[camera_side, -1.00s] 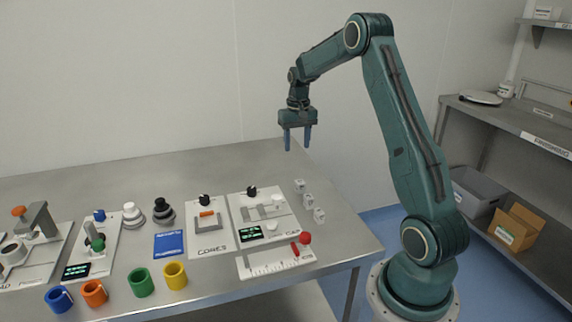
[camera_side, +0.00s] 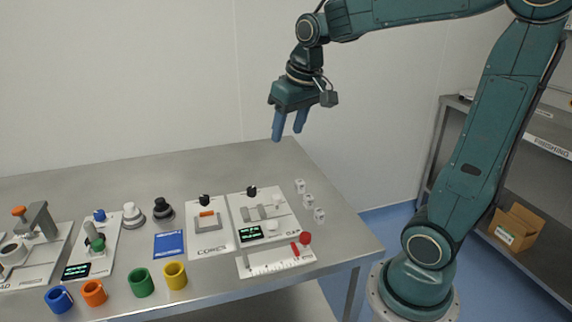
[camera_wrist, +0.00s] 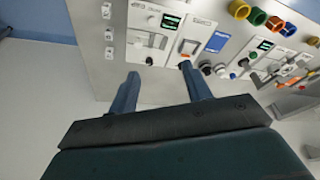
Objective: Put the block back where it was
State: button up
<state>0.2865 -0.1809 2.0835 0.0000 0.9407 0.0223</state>
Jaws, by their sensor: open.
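My gripper (camera_side: 288,134) is open and empty, raised in the air above the far right part of the table. In the wrist view its two fingers (camera_wrist: 159,70) point toward the table with nothing between them. Three small white blocks stand in a row at the table's right edge: a far one (camera_side: 299,186), a middle one (camera_side: 308,201) and a near one (camera_side: 319,215). The row also shows at the upper left of the wrist view, including its middle block (camera_wrist: 108,34). My gripper is above and apart from them. I cannot tell which block the task means.
Left of the blocks are a panel with a slider (camera_side: 265,211), a panel marked CORES (camera_side: 209,243), a ruler strip with a red knob (camera_side: 277,262), and a blue card (camera_side: 169,245). Coloured rings, including a yellow one (camera_side: 175,275), line the front. The table's back is clear.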

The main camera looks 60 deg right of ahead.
jog(key=s+a+n+t, duration=0.1)
jog(key=s+a, duration=0.3)
jog(key=s, duration=0.2)
jog(key=s+a+f+n+t+y, duration=0.1)
jog(key=s+a+n, duration=0.1)
jog(key=s+a, duration=0.3)
jog(key=s, duration=0.2)
jog(key=shift+s+f+n, duration=0.3)
jog(key=shift+a, duration=0.1)
dwell(0.6)
